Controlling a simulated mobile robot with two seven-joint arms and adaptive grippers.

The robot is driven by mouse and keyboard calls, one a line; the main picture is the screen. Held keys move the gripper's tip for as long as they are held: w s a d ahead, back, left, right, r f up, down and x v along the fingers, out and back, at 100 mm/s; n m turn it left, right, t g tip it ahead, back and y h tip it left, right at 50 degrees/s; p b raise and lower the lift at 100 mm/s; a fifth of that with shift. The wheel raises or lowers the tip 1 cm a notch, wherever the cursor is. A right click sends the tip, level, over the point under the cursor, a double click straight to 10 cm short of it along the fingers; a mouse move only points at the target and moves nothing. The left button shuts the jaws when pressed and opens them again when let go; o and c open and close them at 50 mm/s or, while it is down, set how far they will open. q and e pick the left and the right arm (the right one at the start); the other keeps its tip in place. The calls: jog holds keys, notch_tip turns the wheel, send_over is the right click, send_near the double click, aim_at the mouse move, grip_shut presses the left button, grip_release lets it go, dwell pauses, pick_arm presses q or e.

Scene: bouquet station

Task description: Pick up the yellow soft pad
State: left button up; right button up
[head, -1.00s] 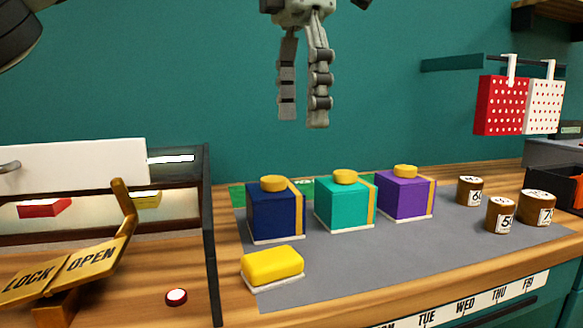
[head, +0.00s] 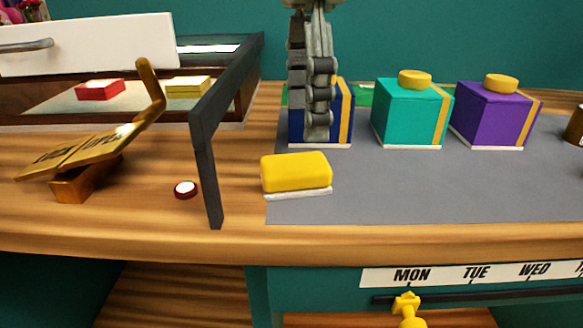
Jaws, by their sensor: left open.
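The yellow soft pad (head: 296,172) lies on a thin white base at the left front corner of the grey mat (head: 400,190). My left gripper (head: 313,138) points down behind the pad in the picture, in front of the dark blue box (head: 342,125), and hides much of that box. Its fingers are open and nothing shows between them. The fingertips appear just above the pad's far edge, apart from it; the exact height is hard to tell. My right gripper is not in view.
A teal box (head: 410,115) and a purple box (head: 490,118) stand right of the blue box. A dark frame post (head: 207,170), a red-and-white button (head: 186,189) and a brass lock/open lever (head: 90,160) are at left. The mat's right front is clear.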

aim_at(295, 162)
pick_arm(q)
jog(key=f, duration=0.4)
jog(key=a+f, duration=0.1)
jog(key=f, duration=0.2)
jog(key=shift+a, duration=0.1)
jog(key=shift+f, duration=0.45)
jog(key=shift+c, duration=0.2)
jog(key=c, duration=1.3)
jog(key=shift+r, duration=0.15)
